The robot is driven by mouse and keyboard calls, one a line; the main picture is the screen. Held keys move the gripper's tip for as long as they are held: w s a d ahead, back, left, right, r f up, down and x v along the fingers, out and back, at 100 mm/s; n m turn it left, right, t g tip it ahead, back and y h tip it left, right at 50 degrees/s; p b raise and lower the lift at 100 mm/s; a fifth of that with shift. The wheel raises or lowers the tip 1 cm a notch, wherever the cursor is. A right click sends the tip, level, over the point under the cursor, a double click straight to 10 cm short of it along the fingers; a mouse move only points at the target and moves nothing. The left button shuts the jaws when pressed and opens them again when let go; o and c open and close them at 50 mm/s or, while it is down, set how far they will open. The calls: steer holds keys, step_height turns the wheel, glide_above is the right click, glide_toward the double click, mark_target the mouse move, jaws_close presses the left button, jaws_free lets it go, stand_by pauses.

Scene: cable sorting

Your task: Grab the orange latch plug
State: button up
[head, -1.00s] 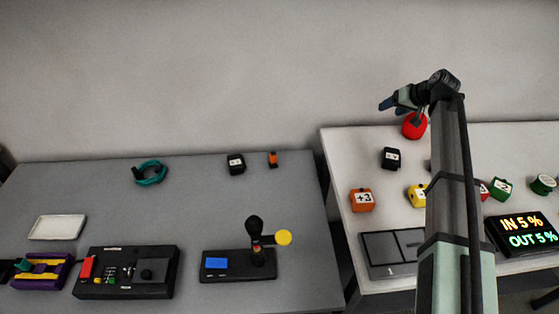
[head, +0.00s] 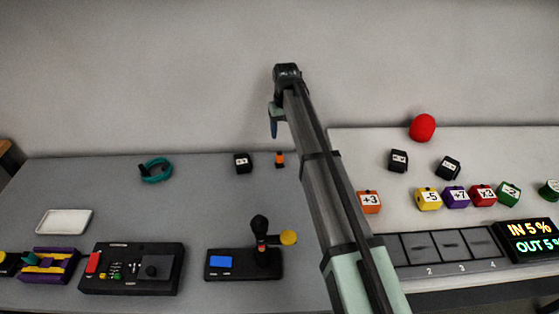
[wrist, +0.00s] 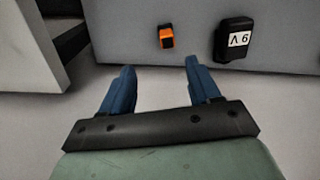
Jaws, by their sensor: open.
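The orange latch plug (head: 280,159) is a small orange block with dark parts, near the back right corner of the left grey table. In the wrist view the orange latch plug (wrist: 166,36) lies on the table, ahead of the fingers and between their lines. My gripper (head: 273,130) is above the back of that table, seen side-on in the head view. In the wrist view my gripper (wrist: 156,72) has two blue fingers spread wide apart with nothing between them. It is apart from the plug.
A black block with a white label (head: 242,162) sits left of the plug. A teal cable loop (head: 156,170) lies farther left. A black device with a yellow knob (head: 244,265) stands nearer. A second table (head: 360,147) with numbered blocks and a red ball (head: 422,128) is at right.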

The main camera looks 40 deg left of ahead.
mark_target(280, 155)
steer(key=f, duration=0.4)
steer(key=s+f, duration=0.1)
steer(key=f, duration=0.9)
steer(key=shift+s+a, duration=0.15)
steer(key=shift+a, duration=0.1)
steer(key=shift+c, duration=0.3)
steer(key=c, duration=1.1)
